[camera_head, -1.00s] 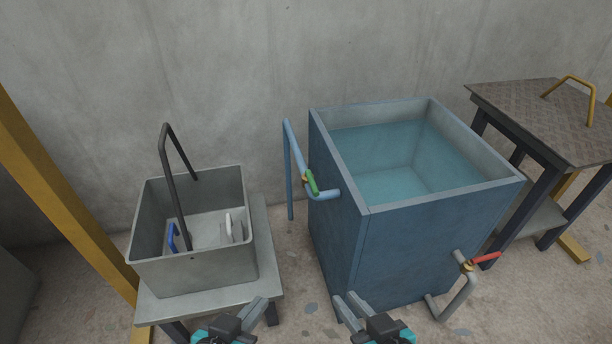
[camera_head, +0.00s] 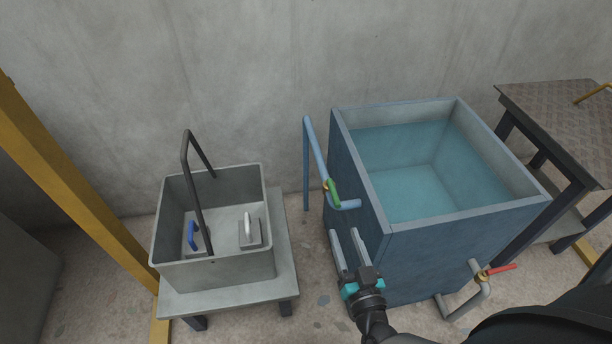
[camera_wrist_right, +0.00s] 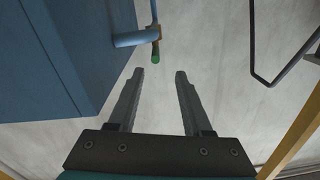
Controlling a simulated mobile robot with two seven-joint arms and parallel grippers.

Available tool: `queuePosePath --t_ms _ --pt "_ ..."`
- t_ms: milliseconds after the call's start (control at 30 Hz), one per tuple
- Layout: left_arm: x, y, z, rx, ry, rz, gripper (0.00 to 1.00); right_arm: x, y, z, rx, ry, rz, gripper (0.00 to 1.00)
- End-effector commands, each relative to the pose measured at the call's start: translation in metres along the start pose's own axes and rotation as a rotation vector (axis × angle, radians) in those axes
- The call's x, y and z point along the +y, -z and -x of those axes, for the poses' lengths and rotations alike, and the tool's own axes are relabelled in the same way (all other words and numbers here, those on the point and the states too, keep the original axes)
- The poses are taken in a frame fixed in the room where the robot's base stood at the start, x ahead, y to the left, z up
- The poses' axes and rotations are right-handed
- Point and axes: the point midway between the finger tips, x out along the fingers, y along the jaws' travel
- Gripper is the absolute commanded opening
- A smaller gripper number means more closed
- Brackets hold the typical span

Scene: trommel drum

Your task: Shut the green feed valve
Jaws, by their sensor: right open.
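The green feed valve lever (camera_head: 333,192) sits on the blue pipe (camera_head: 316,148) at the left side of the water tank (camera_head: 450,245). The lever lies along the pipe's sloping run. In the right wrist view the lever's green end (camera_wrist_right: 155,57) shows ahead of the fingers, beside the tank wall. My right gripper (camera_head: 344,238) is open and empty. It is below the lever in the head view, in front of the tank's left face, and apart from the valve. It also shows in the right wrist view (camera_wrist_right: 158,75). My left gripper is out of view.
A red-handled valve (camera_head: 498,271) is on the tank's lower front pipe. A grey bin (camera_head: 215,270) with a black handle and two small handled blocks stands on a low stand (camera_head: 285,255) at left. A dark table (camera_head: 565,135) stands at right. Floor shows between bin and tank.

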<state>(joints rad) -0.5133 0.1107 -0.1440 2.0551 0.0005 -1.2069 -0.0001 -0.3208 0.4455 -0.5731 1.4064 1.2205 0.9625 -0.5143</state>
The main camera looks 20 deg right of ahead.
Motion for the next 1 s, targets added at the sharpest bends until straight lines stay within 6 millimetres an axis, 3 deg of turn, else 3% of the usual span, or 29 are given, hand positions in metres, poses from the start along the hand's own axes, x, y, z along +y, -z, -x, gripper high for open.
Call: queuePosePath --t_ms 233,867,1000 --pt "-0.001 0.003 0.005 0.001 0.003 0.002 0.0 0.01 0.001 -0.013 0.014 -0.028 0.012 0.5" --pt "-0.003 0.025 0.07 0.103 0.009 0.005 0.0 0.011 0.001 -0.105 0.014 -0.025 0.01 0.5" --pt "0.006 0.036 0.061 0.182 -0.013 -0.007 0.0 0.011 0.001 -0.116 0.012 -0.025 0.011 0.5"
